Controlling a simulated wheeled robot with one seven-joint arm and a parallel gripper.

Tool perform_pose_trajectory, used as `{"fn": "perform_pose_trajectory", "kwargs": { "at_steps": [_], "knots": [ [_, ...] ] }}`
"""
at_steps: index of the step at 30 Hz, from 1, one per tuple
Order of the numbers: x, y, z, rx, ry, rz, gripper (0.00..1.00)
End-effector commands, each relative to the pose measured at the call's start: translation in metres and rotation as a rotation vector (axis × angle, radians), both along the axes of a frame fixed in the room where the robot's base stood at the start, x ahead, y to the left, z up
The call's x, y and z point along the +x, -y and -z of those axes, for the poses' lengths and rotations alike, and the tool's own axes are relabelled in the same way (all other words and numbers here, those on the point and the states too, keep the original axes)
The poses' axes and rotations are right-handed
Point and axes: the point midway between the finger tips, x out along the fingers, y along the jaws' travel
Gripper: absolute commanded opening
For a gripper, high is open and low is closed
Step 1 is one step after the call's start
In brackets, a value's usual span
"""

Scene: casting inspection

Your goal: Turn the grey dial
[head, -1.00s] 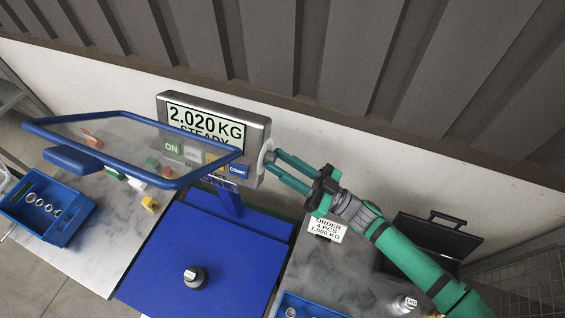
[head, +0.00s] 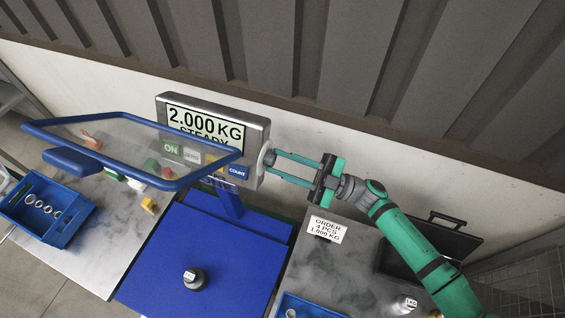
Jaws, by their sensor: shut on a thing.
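The grey dial (head: 265,159) sits on the right side of the scale's display box (head: 262,132) and shows as a pale disc seen nearly edge-on. The display reads 2.000 KG and STEADY. My gripper (head: 270,163) reaches in from the right with its two green fingers around the dial, shut on it. The fingertips partly cover the dial. A small weight (head: 194,277) stands on the blue scale platform (head: 165,255).
A clear shield with a blue frame (head: 75,120) hangs in front of the display. A blue tray (head: 64,232) with rings lies at left. An order card (head: 326,230), an open black case (head: 455,242) and another weight (head: 404,304) are at right.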

Motion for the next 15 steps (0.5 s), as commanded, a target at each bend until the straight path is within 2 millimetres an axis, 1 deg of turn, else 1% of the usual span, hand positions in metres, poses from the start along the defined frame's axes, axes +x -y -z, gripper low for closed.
{"fn": "perform_pose_trajectory", "kwargs": {
  "at_steps": [6, 15],
  "knots": [
    [0.0012, 0.0011, 0.0002, -0.030, 0.068, 0.004, 0.05],
    [0.0012, 0.0011, 0.0002, -0.039, 0.091, 0.002, 0.05]
  ]
}}
